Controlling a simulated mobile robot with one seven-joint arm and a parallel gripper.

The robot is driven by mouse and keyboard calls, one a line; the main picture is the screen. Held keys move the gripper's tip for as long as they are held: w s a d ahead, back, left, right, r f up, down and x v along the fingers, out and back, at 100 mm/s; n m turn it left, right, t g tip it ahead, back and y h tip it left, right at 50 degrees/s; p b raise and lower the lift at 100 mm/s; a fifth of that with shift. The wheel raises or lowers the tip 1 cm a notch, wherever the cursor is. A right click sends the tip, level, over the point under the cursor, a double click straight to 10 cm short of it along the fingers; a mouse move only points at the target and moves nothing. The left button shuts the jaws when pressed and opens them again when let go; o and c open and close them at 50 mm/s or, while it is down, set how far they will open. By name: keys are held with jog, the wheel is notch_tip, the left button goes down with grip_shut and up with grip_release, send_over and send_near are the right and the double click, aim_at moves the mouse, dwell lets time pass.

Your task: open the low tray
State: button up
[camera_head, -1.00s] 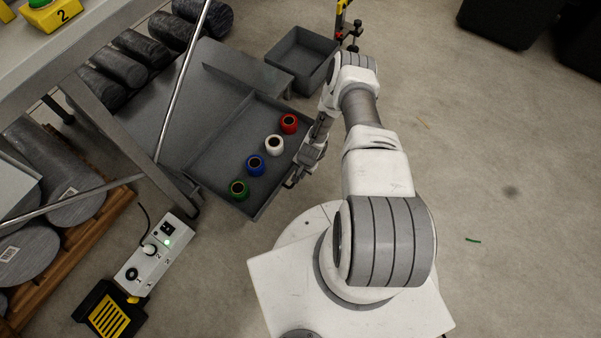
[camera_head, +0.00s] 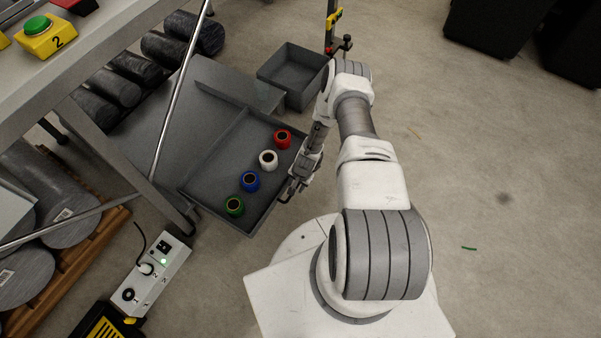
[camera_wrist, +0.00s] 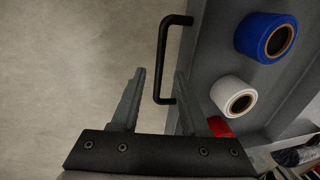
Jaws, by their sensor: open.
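The low tray (camera_head: 216,208) is a grey, shallow, open-topped drawer, pulled out from beneath the workbench. It holds a row of spools: red (camera_head: 282,139), white (camera_head: 268,160), blue (camera_head: 250,181) and green (camera_head: 235,205). Its black bar handle (camera_wrist: 163,52) is on the front face, clear in the wrist view. My gripper (camera_head: 296,184) is beside the tray's front edge. In the wrist view, my gripper (camera_wrist: 160,76) is open and empty, with the handle's lower end showing between its fingertips. I cannot tell how far the fingers are from the bar.
A grey open bin (camera_head: 294,74) stands behind the tray. A bench leg (camera_head: 130,165) and a metal rod (camera_head: 179,88) are to the left. A white power box (camera_head: 152,280) sits on the floor at lower left. The floor (camera_head: 510,210) to the right is mostly clear.

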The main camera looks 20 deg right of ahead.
notch_tip(320, 180, up, 15)
jog(key=s+d+p, duration=0.1)
jog(key=s+p, duration=0.1)
jog(key=p, duration=0.2)
jog(key=shift+d+p, duration=0.35)
jog(key=shift+s+f, duration=0.1)
jog(key=shift+f, duration=0.05)
